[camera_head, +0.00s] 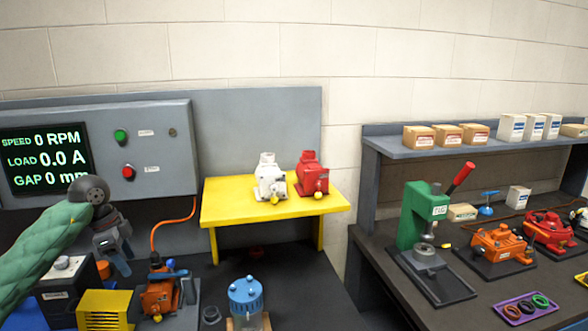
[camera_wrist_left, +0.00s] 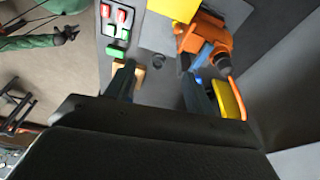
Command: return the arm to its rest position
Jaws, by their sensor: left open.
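My left arm (camera_head: 42,250), in a green padded sleeve, comes in from the left in the head view. Its gripper (camera_head: 121,262) hangs over the left part of the bench, in front of the control panel, fingers pointing down. In the left wrist view the two dark fingers (camera_wrist_left: 160,88) stand apart with nothing held between them. Below and beyond them, an orange motor (camera_wrist_left: 205,38) lies to the right; it also shows in the head view (camera_head: 158,295), just right of the gripper.
A control panel (camera_head: 158,165) stands behind the gripper. A yellow shelf (camera_head: 235,205) holds a white motor (camera_head: 269,180) and a red motor (camera_head: 312,174). A yellow block (camera_head: 103,310) and a blue-lidded jar (camera_head: 246,296) stand in front. A green press (camera_head: 415,215) is on the right bench.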

